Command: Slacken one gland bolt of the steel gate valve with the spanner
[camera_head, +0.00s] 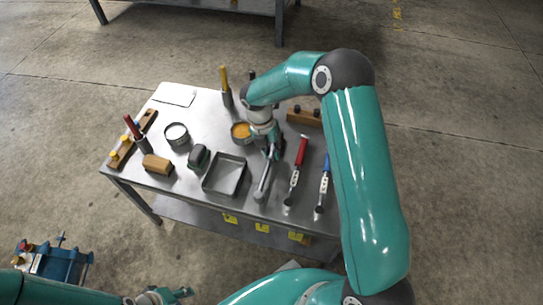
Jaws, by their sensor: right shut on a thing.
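My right gripper (272,151) reaches down over the workbench and is shut on a grey metal tool (264,182), which looks like the spanner. The tool points toward the bench's front edge, its lower end close to the bench top. The arm partly hides its upper end. My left gripper (170,295) shows at the bottom edge, partly cut off, away from the bench; its jaw opening is unclear. A blue assembly (55,262) with red and yellow parts stands at the lower left. I cannot tell whether it includes the gate valve, and no gland bolt can be made out.
On the bench (203,115) are a red-handled tool (302,152), a blue-handled tool (325,167), an empty grey tray (241,190), a round tin (176,130), an orange-filled tin (239,131) and a tan block (157,164). Concrete floor between bench and blue assembly is clear.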

